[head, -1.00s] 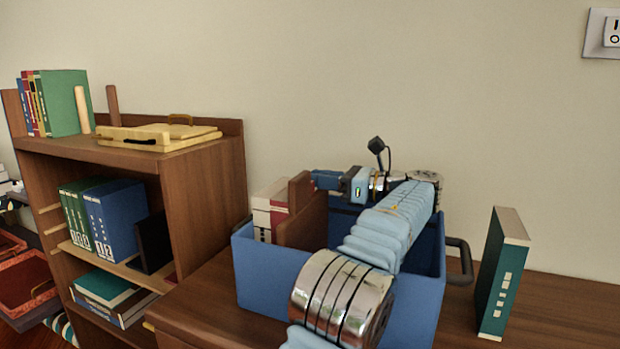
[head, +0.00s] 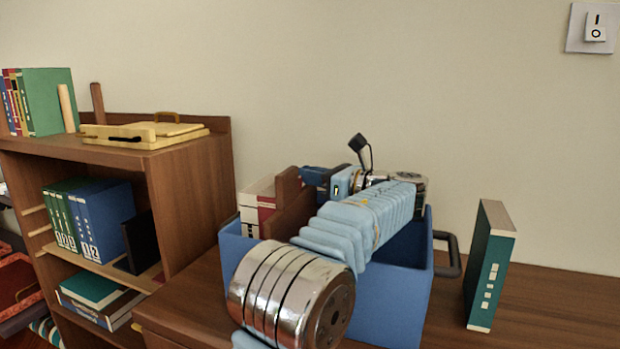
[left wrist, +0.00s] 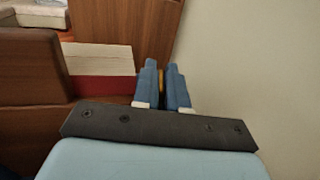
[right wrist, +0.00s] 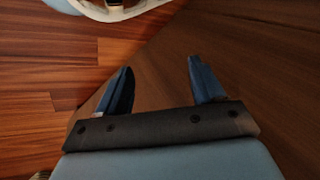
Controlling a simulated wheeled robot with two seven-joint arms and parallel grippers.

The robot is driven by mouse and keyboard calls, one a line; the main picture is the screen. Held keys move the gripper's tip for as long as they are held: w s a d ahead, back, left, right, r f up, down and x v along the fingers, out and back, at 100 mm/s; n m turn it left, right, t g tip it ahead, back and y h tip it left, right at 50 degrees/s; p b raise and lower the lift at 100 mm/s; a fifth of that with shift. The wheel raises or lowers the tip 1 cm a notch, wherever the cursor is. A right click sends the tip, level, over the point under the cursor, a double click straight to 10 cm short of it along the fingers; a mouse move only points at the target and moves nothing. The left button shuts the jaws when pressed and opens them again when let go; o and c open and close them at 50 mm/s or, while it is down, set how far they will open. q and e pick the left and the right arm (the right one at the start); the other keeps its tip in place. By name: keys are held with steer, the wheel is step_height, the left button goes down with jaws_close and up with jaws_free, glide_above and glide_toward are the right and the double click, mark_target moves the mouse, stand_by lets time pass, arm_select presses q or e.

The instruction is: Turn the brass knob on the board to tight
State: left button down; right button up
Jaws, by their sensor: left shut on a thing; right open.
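My left gripper (head: 314,178) reaches over the blue bin, its blue fingers beside a brown wooden piece (head: 284,198). In the left wrist view the fingers (left wrist: 163,72) are close together, shut on a small brass-yellow thing (left wrist: 161,86), which seems to be the brass knob. It is mostly hidden by the fingers, and its setting and any marks cannot be read. I cannot make out which surface is its board. My right gripper (right wrist: 160,68) is open and empty in the right wrist view, above dark wood.
The blue bin (head: 385,305) stands on the wooden top under my left arm. A green book (head: 490,265) stands at the right. A bookcase (head: 195,195) is at left, a wall switch (head: 592,28) upper right.

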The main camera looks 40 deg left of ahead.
arm_select(q)
steer(key=shift+m+t+h, duration=0.2)
steer(key=shift+m+t, duration=0.9)
steer(key=shift+t, duration=0.6)
steer(key=shift+m+t+h, duration=0.2)
steer(key=shift+m+t, duration=0.9)
steer(key=shift+t, duration=0.6)
steer(key=shift+t+b, duration=0.3)
steer(key=c, duration=1.5)
jaws_free()
steer(key=shift+c, duration=0.2)
